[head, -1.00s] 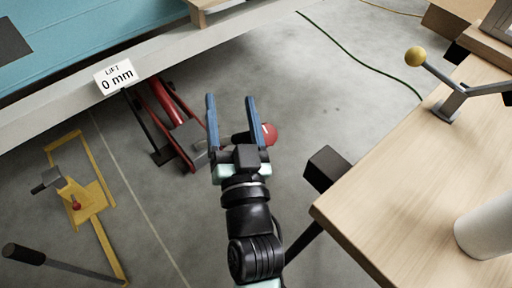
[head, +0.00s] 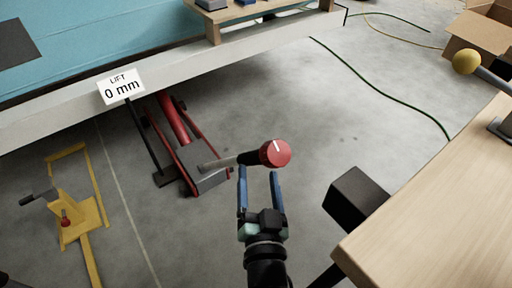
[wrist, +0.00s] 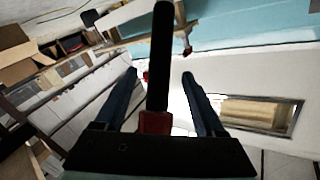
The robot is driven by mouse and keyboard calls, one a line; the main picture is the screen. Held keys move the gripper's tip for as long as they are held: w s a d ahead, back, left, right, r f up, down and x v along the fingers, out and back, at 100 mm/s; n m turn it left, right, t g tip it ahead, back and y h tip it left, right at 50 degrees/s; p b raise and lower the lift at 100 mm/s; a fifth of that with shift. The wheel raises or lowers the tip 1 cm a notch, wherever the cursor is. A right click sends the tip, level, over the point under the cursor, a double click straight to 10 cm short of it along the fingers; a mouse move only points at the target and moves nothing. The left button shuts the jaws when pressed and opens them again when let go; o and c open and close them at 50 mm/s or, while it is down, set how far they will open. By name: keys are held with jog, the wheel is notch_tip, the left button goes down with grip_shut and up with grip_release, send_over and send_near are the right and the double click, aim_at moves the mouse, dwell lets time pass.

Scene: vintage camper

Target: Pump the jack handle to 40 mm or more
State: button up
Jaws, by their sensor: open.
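The red floor jack (head: 174,122) sits on the floor under the camper's edge. Its handle (head: 226,161) sticks out right, with a black grip and a round red end cap (head: 275,153) bearing a white mark. The lift sign (head: 121,86) reads 0 mm. My gripper (head: 258,172) is open, its blue fingers pointing toward the handle's grip end, just below it in the head view. In the wrist view the black handle (wrist: 160,60) appears between the spread fingers, with a red part near the palm. I see no finger closed on it; exact depth is unclear.
A wooden bench (head: 440,215) fills the right side, with a black block (head: 356,198) by its near corner. A yellow stand (head: 80,215) is on the floor at left. A green cord (head: 385,90) crosses the floor behind. Open floor lies around the handle.

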jog(key=w, duration=0.3)
jog(key=w+b, duration=0.1)
jog(key=w, duration=0.4)
jog(key=shift+w+a+b, duration=0.3)
jog(key=shift+w+a, duration=0.05)
grip_shut()
dwell(1.0)
